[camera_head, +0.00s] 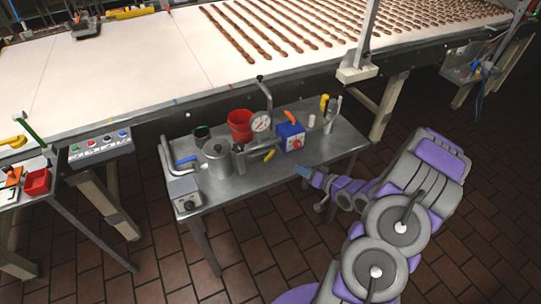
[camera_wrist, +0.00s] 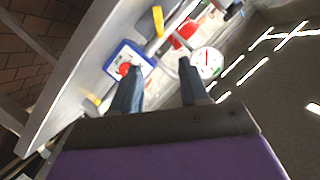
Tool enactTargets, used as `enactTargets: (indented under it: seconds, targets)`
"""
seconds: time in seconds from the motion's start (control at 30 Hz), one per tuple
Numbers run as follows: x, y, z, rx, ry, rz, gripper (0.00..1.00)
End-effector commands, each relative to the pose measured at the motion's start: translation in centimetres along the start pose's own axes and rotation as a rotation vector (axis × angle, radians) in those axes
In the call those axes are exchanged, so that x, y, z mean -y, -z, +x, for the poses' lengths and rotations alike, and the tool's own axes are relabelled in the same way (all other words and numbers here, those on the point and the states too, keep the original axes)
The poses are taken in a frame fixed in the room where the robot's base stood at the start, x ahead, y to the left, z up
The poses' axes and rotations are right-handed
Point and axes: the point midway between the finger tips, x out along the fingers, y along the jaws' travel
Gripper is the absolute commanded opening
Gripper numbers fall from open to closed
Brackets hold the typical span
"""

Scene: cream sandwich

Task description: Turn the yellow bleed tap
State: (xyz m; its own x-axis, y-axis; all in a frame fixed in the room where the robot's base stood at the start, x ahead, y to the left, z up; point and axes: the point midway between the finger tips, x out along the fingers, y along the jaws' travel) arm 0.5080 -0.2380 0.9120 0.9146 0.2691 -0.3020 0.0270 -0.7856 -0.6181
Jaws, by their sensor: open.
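A small yellow handle (camera_head: 269,155), which looks like the bleed tap, sits at the front of the steel table beside the grey pump pipework. In the wrist view a yellow piece (camera_wrist: 157,20) near the top, beyond my fingers, may be the same tap. My gripper (camera_head: 304,171) is at the table's front edge, to the right of the yellow handle and apart from it. In the wrist view my gripper (camera_wrist: 160,68) has its two dark fingers spread with nothing between them.
A blue box (camera_head: 291,136) with a red knob stands just behind my gripper. The pressure gauge (camera_head: 261,123), red bucket (camera_head: 240,125) and metal pot (camera_head: 217,160) stand around the pipework. A conveyor (camera_head: 130,75) runs behind. The tiled floor in front is clear.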

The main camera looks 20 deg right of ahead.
Motion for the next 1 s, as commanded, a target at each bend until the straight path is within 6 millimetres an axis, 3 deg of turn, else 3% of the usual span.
enactTargets:
  seconds: [1.0]
  targets:
    - [0.0, -0.1, 15.0, -0.001, 0.001, -0.002, 0.45]
